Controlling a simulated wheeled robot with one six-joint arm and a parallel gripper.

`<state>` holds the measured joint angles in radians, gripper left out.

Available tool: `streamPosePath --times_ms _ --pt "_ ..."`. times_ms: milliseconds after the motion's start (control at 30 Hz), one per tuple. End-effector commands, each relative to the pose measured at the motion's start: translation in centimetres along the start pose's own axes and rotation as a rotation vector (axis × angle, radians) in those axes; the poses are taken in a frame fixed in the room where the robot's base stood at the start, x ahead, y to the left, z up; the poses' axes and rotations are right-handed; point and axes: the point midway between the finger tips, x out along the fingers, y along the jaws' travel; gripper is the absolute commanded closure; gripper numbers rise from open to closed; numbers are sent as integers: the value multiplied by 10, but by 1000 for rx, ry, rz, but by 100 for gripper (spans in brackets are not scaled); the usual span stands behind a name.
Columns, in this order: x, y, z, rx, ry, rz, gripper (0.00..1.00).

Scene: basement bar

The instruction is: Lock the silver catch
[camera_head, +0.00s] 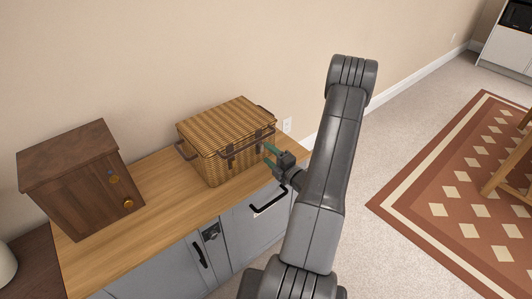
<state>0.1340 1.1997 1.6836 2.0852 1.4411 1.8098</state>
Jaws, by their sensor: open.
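Whether a finger touches the basket (205,165) cannot be told. The basket is closed, with dark straps and fasteners on its front.
The wooden counter (165,212) carries the basket and a brown wooden box (75,178) with brass-coloured knobs at the left. Black handles (269,201) stick out from the cabinet front. The wall is close behind. Carpet and a patterned rug (460,190) lie at the right.

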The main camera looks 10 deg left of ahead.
Motion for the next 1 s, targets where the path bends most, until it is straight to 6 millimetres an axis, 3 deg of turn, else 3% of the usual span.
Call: streamPosePath --times_ms 300,500,700,1000 --pt "-70 -1 1 2 -5 -1 42" --pt "-99 0 1 2 -3 0 42" --pt "-111 0 0 1 -1 0 42" --pt "-112 0 0 1 0 0 42"
